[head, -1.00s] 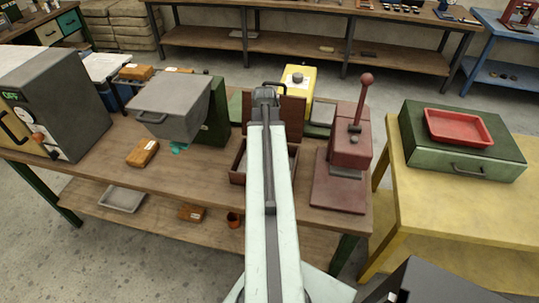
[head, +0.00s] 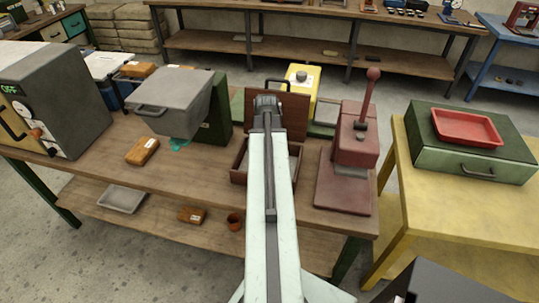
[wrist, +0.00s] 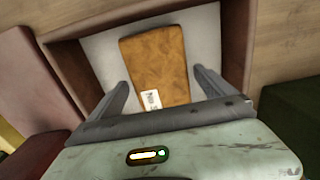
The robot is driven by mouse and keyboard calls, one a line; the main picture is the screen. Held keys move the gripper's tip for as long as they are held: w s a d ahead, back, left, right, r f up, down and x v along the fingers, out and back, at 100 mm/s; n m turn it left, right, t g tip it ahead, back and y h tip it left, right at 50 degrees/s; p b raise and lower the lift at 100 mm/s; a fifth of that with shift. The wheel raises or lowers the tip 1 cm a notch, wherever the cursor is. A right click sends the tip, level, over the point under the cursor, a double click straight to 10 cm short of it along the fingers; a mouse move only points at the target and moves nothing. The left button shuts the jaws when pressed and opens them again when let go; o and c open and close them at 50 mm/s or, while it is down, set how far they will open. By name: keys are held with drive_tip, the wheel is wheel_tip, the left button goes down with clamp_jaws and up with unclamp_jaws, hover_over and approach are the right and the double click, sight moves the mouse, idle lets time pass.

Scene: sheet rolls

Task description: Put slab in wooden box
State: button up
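An orange-brown slab (wrist: 156,62) with a white label lies inside the wooden box (wrist: 82,72) on its pale floor, in the wrist view. In the head view the open wooden box (head: 238,165) stands on the bench with its lid (head: 291,112) raised; my arm hides much of its inside, and the slab in it. My gripper (wrist: 160,92) is open, one finger on each side of the slab's labelled end, with a visible gap on both sides. In the head view my gripper's fingers are hidden behind my arm's end.
Another orange slab (head: 142,151) lies on the bench to the left, below a grey hopper (head: 173,102). A red lever press (head: 352,160) stands close right of the box. A yellow table (head: 430,215) holds a green case with a red tray (head: 466,127).

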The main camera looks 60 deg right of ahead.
drive_tip(key=shift+r, duration=0.1)
wheel_tip(320, 180, up, 13)
drive_tip(key=p, duration=1.3)
